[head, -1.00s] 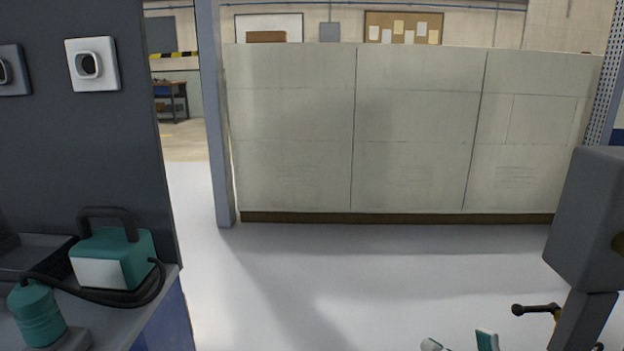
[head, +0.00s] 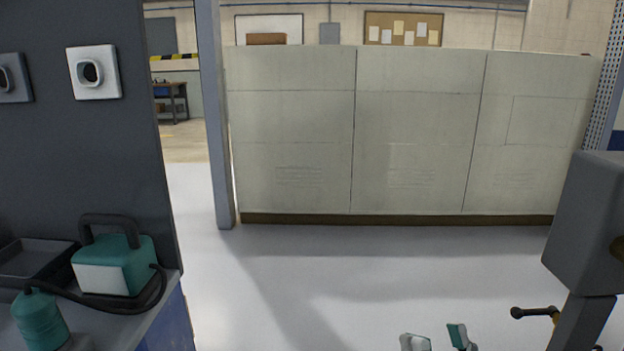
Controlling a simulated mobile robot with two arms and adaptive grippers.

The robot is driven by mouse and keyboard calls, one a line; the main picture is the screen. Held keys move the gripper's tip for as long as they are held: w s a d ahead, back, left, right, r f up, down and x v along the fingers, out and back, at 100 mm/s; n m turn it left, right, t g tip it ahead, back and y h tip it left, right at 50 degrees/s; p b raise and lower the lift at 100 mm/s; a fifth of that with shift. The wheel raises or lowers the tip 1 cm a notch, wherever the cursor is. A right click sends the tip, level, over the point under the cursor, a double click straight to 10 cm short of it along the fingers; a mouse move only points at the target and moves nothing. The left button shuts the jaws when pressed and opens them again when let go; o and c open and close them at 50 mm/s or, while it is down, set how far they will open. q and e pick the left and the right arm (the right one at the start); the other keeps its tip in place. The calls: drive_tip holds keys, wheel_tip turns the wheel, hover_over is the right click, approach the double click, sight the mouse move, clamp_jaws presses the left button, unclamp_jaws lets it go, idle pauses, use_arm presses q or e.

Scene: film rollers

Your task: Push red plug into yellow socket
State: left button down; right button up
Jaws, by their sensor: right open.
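I see no red plug and no yellow socket in the head view. My right gripper (head: 438,338) shows only as two teal and pale fingertips at the bottom edge, right of the middle. The fingertips stand apart, with nothing visible between them, so it is open. The rest of this gripper is below the picture. My left gripper is not in view.
A dark panel on the left carries a white wall plate (head: 113,73) and a grey wall plate (head: 21,77). Below, a bench holds a teal box (head: 143,259), a cable, a dark tray (head: 12,266) and a teal cylinder (head: 40,322). Pale partitions (head: 412,125) stand behind clear floor.

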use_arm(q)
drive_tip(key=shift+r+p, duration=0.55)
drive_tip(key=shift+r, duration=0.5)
use_arm(e)
drive_tip(key=w+f+g+h, duration=0.1)
drive_tip(key=w+f+g, duration=0.2)
drive_tip(key=w+f, duration=0.1)
drive_tip(key=shift+a+f+g+h, duration=0.2)
drive_tip(key=shift+a+g+h, duration=0.1)
drive_tip(key=shift+g, duration=0.1)
drive_tip(key=shift+w, duration=0.1)
